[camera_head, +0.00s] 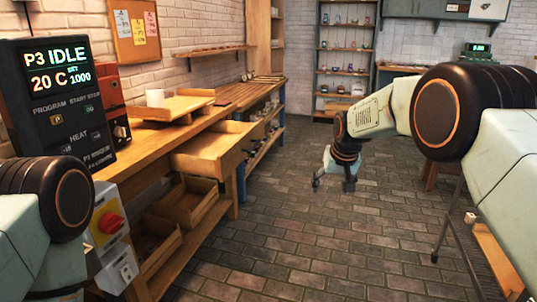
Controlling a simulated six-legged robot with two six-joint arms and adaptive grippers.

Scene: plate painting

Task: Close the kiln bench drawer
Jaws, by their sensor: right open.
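The kiln bench drawer (208,158) is a light wooden box pulled out from the front of the wooden bench (147,138), just under its top. It looks empty inside. My right gripper (333,187) hangs over the floor to the right of the drawer, well apart from it. Its fingers are spread and hold nothing. My left arm shows only as a link at the left edge, and its gripper is out of the frame.
A kiln control panel (62,100) reading "P3 IDLE" stands at the left. The brick floor (290,235) between bench and gripper is clear. A shelf rack (345,55) stands behind.

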